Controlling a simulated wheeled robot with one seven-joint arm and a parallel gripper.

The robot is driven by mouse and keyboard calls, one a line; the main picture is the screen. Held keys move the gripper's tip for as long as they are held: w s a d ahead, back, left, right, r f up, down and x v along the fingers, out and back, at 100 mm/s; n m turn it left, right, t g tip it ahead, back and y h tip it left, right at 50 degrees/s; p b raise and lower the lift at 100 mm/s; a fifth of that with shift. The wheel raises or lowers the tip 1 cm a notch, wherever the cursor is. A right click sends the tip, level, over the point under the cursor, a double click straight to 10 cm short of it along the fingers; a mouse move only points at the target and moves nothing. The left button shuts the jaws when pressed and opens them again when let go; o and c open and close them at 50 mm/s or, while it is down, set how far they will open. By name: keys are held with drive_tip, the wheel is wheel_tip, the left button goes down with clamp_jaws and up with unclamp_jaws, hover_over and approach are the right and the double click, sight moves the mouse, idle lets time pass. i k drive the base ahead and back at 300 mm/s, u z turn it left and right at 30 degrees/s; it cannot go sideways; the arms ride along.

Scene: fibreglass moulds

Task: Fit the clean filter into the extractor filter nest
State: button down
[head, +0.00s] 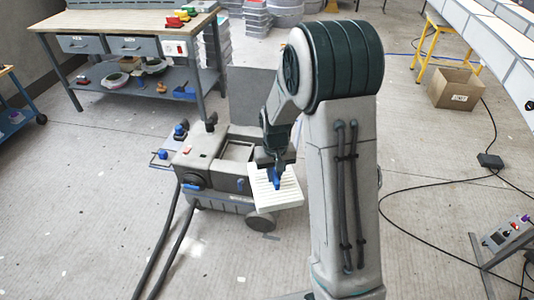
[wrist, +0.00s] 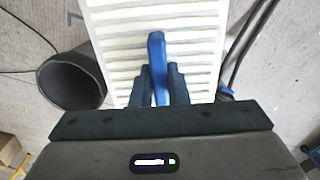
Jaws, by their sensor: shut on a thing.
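The clean filter (head: 288,190) is a white, pleated, rectangular panel with a blue handle (wrist: 156,55). My gripper (head: 275,178) is shut on the blue handle, and the filter hangs tilted beside the right side of the extractor. In the wrist view the filter (wrist: 205,45) fills the upper middle, with my gripper fingers (wrist: 161,85) on either side of the handle. The grey extractor (head: 213,165) stands on the floor with an open rectangular nest (head: 237,151) in its top. A dark lid panel (head: 252,95) stands up behind it. The inside of the nest is only partly visible.
A workbench (head: 125,22) with drawers and a lower shelf stands at the back left. Two dark hoses (head: 167,240) run forward from the extractor. A cardboard box (head: 455,88) and black cables (head: 440,172) lie to the right. A dark round tube (wrist: 72,78) shows beside the filter.

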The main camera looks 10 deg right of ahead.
sight(222, 156)
drive_tip(key=z, duration=0.05)
drive_tip(key=i, duration=1.65)
